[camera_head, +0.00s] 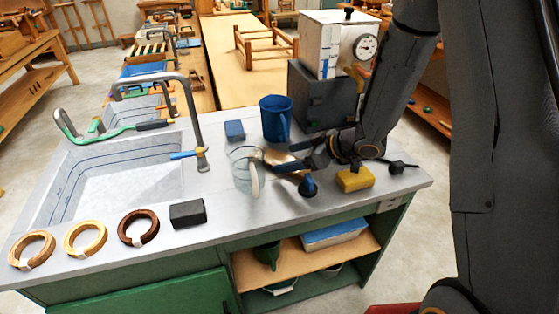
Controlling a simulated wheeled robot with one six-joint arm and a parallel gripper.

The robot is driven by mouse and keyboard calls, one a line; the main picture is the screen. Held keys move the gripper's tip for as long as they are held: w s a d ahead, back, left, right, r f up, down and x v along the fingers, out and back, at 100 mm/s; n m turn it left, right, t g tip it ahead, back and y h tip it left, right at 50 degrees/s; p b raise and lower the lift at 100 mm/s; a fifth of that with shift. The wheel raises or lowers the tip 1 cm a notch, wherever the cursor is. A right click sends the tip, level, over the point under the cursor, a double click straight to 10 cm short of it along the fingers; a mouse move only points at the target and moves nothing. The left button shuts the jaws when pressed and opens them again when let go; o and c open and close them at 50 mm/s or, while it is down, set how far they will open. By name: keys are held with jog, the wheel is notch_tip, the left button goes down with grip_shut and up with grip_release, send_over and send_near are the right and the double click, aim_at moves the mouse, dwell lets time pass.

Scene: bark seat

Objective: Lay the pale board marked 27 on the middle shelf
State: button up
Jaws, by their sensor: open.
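No board with a readable 27 shows in the head view. My gripper (298,155) is over the right part of the steel counter (225,208), with its dark fingers pointing left and apart. A tan and brown object (281,158), perhaps a brush, lies by the fingertips; I cannot tell whether they touch it. Under the counter, a wooden shelf (312,262) holds a flat blue and white item (334,234) and a dark green vessel (267,255). I cannot tell whether this is the middle shelf.
A clear jug (243,171) stands left of my gripper, a blue mug (274,118) behind it. A yellow sponge (354,179) and a blue-ended item (308,187) are close by. The sink (110,180), several rings and a black block (188,213) occupy the left.

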aim_at(280, 162)
jog(key=shift+x, duration=1.3)
jog(key=shift+c, duration=0.3)
jog(key=c, duration=1.3)
jog(key=shift+r, duration=0.1)
jog(key=shift+c, duration=0.2)
